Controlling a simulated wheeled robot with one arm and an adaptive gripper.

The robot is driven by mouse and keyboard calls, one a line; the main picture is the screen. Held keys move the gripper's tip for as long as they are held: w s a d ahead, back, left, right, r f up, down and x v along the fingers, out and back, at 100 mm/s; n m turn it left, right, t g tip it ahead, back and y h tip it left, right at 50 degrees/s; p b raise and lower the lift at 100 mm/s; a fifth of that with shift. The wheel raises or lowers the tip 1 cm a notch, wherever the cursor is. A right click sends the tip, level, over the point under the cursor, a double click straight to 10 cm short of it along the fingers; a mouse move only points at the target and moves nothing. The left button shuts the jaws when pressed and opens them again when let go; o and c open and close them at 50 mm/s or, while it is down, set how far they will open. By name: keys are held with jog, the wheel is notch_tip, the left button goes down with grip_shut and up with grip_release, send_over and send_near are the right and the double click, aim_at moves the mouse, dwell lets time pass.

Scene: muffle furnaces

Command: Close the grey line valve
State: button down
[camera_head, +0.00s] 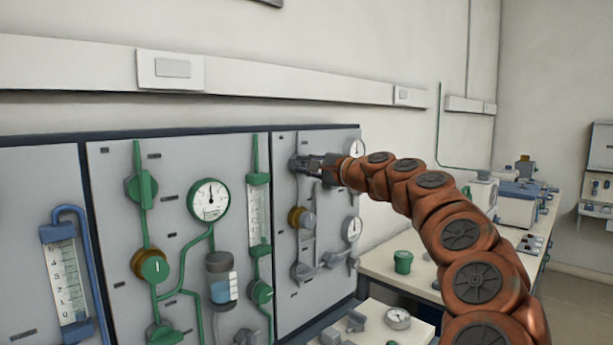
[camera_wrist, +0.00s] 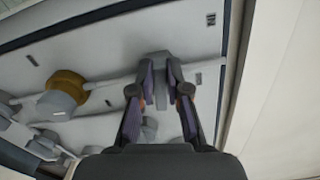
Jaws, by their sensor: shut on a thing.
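The grey line runs down the right panel of the wall board. Its upper grey valve (camera_head: 296,165) sits near the top of that panel, partly hidden by my gripper (camera_head: 312,164). In the wrist view my gripper (camera_wrist: 161,82) has its two fingers on either side of the grey valve (camera_wrist: 157,61), shut on it. A brass and grey regulator (camera_head: 300,218) sits lower on the same line and also shows in the wrist view (camera_wrist: 63,93). Another grey valve (camera_head: 303,272) is at the bottom of the line.
Green line fittings and a gauge (camera_head: 208,200) fill the middle panel. A blue-framed flowmeter (camera_head: 65,275) is at the left. Two small gauges, one lower (camera_head: 352,229), sit at the right panel's edge. A bench (camera_head: 385,262) with a green jar (camera_head: 403,262) stands at right.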

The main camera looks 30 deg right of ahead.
jog(key=shift+f+n+b, duration=0.35)
jog(key=shift+n+b, duration=0.55)
jog(key=shift+n, duration=0.2)
jog(key=c, duration=1.1)
grip_release()
jog(key=shift+c, duration=0.2)
jog(key=v, duration=1.2)
jog(key=shift+r, duration=0.1)
